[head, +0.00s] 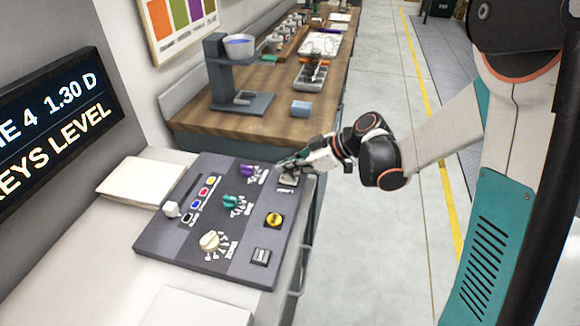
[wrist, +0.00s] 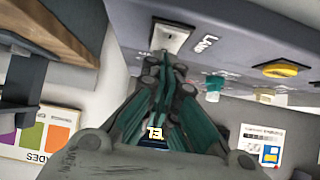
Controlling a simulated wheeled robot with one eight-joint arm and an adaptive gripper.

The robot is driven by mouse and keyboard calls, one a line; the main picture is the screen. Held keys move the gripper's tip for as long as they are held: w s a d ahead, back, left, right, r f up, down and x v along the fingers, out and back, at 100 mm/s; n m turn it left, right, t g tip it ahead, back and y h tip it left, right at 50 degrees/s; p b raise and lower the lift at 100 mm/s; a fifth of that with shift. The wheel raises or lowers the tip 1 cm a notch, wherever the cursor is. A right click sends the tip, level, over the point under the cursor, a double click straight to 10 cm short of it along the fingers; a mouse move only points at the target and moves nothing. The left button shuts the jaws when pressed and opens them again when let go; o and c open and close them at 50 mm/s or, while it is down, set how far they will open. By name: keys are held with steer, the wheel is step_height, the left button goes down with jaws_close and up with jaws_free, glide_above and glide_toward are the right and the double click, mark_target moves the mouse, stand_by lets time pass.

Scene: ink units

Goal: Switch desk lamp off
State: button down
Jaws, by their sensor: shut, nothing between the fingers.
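A rocker switch on a light plate (wrist: 172,37), with lettering beside it that seems to read "LAMP", sits on the dark grey control panel (head: 180,262). In the head view this switch (head: 288,182) is at the panel's far right corner, partly hidden by my fingers. My gripper (head: 287,167) is shut and empty, its fingertips at or just above the switch. In the wrist view the closed fingers (wrist: 168,62) point at the switch's near end; I cannot tell whether they touch it. No lamp is recognisable in either view.
The panel also carries purple, teal and cream knobs, a yellow button (head: 274,220), another rocker switch (head: 262,256) and a white-knobbed lever (head: 171,208). A wooden bench (head: 215,122) with a grey stand (head: 228,75) and a blue block (head: 301,108) lies behind. The floor to the right is clear.

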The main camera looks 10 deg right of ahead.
steer(key=shift+a+f+b, duration=0.2)
steer(key=shift+f+b, duration=0.15)
steer(key=shift+f, duration=0.05)
steer(key=shift+d, duration=0.15)
steer(key=shift+s+d, duration=0.35)
steer(key=shift+d, duration=0.3)
